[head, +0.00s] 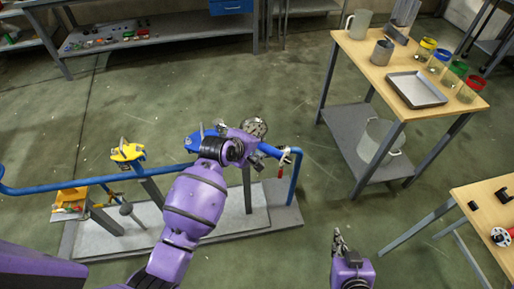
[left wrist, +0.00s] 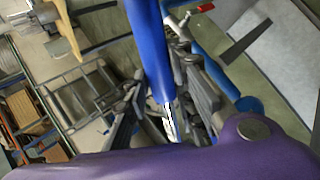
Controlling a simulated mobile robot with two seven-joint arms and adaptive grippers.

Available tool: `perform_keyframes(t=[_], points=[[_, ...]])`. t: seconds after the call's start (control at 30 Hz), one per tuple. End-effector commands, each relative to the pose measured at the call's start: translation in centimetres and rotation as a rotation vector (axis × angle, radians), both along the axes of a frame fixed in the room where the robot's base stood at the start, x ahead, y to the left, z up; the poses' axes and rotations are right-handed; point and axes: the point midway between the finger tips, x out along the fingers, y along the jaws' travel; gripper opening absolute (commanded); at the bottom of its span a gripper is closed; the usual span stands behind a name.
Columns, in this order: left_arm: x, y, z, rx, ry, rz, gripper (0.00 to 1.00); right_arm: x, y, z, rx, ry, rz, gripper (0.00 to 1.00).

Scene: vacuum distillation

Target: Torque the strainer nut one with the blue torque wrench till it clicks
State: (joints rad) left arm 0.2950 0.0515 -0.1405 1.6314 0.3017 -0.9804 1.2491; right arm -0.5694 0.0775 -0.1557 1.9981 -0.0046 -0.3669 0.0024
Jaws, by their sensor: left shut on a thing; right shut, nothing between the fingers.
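My left gripper (head: 257,127) is over the blue pipe line in the head view, its purple arm reaching up from below. In the left wrist view the left gripper (left wrist: 172,112) has its grey fingers closed around the blue torque wrench (left wrist: 152,45). The wrench's blue shaft runs to the top of that picture, and a silver part shows between the fingers. A blue fitting (head: 200,143) on the line is partly hidden behind my arm. I cannot make out strainer nut one or whether the wrench touches it. My right gripper (head: 340,240) is shut and empty over the floor.
A yellow fitting (head: 127,152) stands on the line to the left. A red-handled valve (head: 282,172) is near the pipe's right end. A grey base plate (head: 285,215) lies below. A wooden table (head: 375,65) with cups and a tray stands at back right.

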Motion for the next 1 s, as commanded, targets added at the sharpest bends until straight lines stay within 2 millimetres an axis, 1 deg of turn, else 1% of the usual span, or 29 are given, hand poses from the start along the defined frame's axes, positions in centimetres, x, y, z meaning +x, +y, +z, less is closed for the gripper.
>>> perform_keyframes(t=[0.03,0.27,0.63,0.8,1.0], points=[[0.2,-0.1,0.7,-0.003,-0.011,0.0,0.0,0.1,0.0,0.1,0.0,-0.002,0.0,0.0],[0.2,0.0,1.3,-0.002,-0.01,0.001,0.0,0.1,0.0,0.1,0.0,-0.002,0.0,0.0],[0.2,0.0,4.6,-0.002,-0.012,0.0,0.0,0.1,0.0,0.1,0.0,-0.002,0.0,0.0],[0.2,0.0,5.1,-0.002,-0.01,0.001,0.0,0.1,0.0,0.1,0.0,-0.002,0.0,0.0],[0.2,0.0,5.1,-0.002,-0.01,0.001,0.0,0.1,0.0,0.1,0.0,-0.002,0.0,0.0]])
